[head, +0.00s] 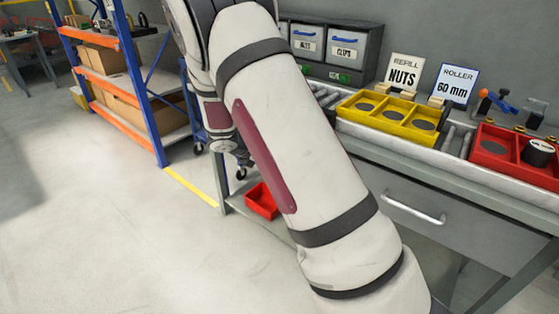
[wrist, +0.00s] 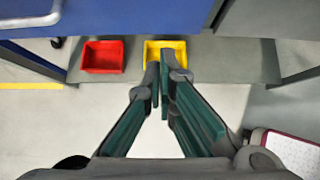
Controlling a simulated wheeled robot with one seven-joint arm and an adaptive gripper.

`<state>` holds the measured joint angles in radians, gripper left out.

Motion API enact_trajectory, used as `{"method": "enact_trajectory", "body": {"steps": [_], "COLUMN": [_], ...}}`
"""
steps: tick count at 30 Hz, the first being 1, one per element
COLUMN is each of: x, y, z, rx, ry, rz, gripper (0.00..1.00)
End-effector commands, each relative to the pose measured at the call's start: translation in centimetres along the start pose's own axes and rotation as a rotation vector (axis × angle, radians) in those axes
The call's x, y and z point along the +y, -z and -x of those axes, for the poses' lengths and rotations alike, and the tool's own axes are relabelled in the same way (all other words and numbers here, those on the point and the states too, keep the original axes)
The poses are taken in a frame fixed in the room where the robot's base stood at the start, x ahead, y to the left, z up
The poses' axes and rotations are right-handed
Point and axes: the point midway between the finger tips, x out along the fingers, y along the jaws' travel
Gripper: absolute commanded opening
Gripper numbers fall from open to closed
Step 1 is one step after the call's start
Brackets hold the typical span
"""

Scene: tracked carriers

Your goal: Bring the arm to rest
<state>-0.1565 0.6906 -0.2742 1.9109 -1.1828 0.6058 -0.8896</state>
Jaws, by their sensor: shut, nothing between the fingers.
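My gripper (wrist: 164,78) shows in the wrist view with its green-padded fingers together and nothing held between them. It hangs in open air, pointing toward a shelf low under the bench. In the head view my white arm crosses the middle of the picture from top left to bottom right. Its fingers cannot be made out there, and the arm hides part of the bench.
A red bin (wrist: 102,57) and a yellow bin (wrist: 178,45) sit low beyond the fingers. The roller bench (head: 421,158) with a yellow carrier (head: 391,119) and a red carrier (head: 512,154) stands right. A storage rack (head: 143,85) stands left; floor at left is clear.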

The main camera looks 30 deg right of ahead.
Motion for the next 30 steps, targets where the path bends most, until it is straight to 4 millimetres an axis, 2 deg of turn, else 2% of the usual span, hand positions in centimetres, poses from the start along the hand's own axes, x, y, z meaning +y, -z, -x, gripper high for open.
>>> {"method": "enact_trajectory", "body": {"steps": [3, 12, 16, 20, 24, 30], "x": [0.1, -0.1, -1.4, -4.4, -8.4, -14.5], "y": [0.0, -0.1, -1.5, -3.4, -4.6, -4.7], "z": [1.1, 1.8, 3.8, 7.6, 12.1, 18.2], "rx": [0.001, 0.002, 0.018, 0.053, 0.107, 0.198], "ry": [-0.002, 0.001, 0.014, 0.049, 0.099, 0.186], "rz": [0.000, -0.015, -0.129, -0.349, -0.609, -0.946], "gripper": [0.00, 0.00, 0.00, 0.00, 0.00, 0.00]}}
